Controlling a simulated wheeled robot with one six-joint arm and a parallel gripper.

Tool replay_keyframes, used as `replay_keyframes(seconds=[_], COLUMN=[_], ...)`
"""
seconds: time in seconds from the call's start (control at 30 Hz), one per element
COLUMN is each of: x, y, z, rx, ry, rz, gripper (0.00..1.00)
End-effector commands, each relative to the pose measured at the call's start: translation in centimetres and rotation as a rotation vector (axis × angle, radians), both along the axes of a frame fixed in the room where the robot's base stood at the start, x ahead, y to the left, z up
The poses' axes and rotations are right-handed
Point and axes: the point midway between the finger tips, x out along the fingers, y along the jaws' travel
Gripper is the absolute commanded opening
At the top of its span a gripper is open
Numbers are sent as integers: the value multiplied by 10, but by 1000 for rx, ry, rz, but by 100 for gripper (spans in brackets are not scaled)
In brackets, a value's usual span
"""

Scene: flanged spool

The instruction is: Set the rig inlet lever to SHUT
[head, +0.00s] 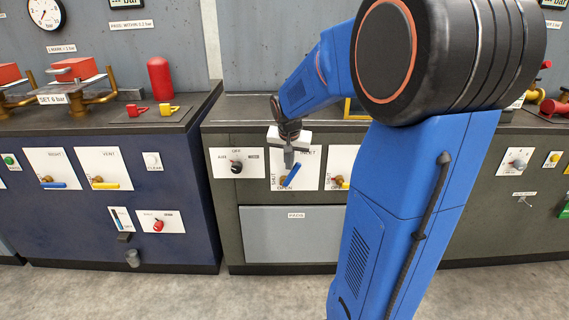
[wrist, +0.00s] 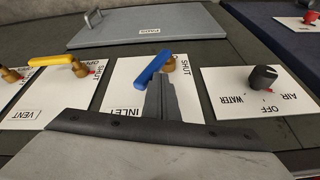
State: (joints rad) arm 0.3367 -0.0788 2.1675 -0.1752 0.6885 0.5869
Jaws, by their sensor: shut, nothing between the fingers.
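The rig inlet panel (head: 311,160) is a white plate with INLET, SHUT and OPEN lettering. Its blue lever (head: 293,174) turns on a brass pivot and slants up and right from it in the head view. In the wrist view, which is upside down to the panel, the lever (wrist: 152,69) slants down-left from the pivot. SHUT is lettered beside the pivot. My gripper (head: 288,165) is shut and empty, its fingertips (wrist: 161,78) right beside the lever. I cannot tell whether they touch it. The fingers hide part of the plate.
The AIR/OFF/WATER panel with a black knob (head: 236,167) is left of the inlet panel. The VENT panel with a yellow lever (wrist: 52,61) is on the other side. A grey panel (head: 290,234) lies below. A blue cabinet (head: 70,220) stands at left with similar levers.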

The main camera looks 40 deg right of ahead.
Motion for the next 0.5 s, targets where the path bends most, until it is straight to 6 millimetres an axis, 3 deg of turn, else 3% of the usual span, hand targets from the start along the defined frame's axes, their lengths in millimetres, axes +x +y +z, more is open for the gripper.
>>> replay_keyframes(seconds=[0.5], x=[-18], y=[-27], z=[-11], rx=[22], ry=[-12], rz=[-3], gripper=[0])
